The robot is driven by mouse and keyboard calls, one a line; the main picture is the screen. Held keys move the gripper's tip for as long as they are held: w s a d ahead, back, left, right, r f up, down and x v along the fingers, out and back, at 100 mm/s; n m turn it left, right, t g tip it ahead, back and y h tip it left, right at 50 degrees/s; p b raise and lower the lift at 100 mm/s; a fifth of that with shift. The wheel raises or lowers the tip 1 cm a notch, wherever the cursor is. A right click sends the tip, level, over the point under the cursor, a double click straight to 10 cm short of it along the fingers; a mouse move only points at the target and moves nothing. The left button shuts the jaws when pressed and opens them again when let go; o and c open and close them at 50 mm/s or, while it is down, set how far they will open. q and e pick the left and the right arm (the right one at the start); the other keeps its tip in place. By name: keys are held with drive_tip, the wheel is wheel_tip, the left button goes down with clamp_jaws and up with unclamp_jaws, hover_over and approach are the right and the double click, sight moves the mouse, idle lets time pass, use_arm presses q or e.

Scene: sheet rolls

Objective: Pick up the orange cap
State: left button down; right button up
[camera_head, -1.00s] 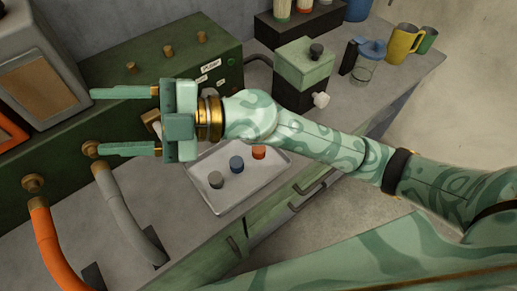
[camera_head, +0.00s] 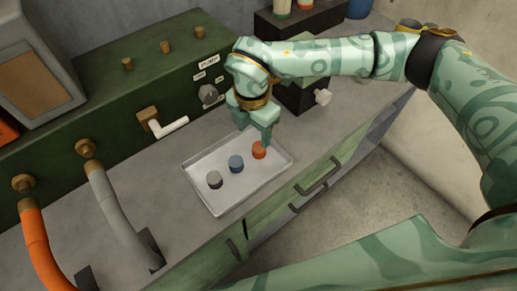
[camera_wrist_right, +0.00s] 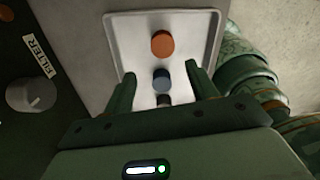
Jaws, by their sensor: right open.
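The orange cap (camera_head: 259,150) stands at the right end of a row of caps on a pale metal tray (camera_head: 228,207). In the right wrist view the orange cap (camera_wrist_right: 162,44) lies ahead of the fingertips, near the tray's end. My right gripper (camera_head: 258,138) hangs over the tray, pointing down, close to the orange cap. In the right wrist view my right gripper (camera_wrist_right: 160,78) has its fingers apart with nothing held between them. I cannot tell its exact height above the cap. My left gripper does not show.
A blue cap (camera_head: 236,164) and a grey cap (camera_head: 214,180) stand in the same tray. Behind is a green panel (camera_head: 100,105) with a white lever (camera_head: 170,127) and a grey knob (camera_head: 208,95). Grey and orange hoses (camera_head: 40,245) are at the left.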

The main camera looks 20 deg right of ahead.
sight(259, 147)
drive_tip(key=shift+f, duration=0.8)
drive_tip(key=f+b, duration=0.1)
drive_tip(key=f, duration=0.1)
drive_tip(key=d+f+b, duration=0.1)
drive_tip(key=f, duration=0.2)
drive_tip(key=shift+d+f, duration=0.15)
drive_tip(key=shift+s, duration=0.1)
drive_tip(key=c, duration=1)
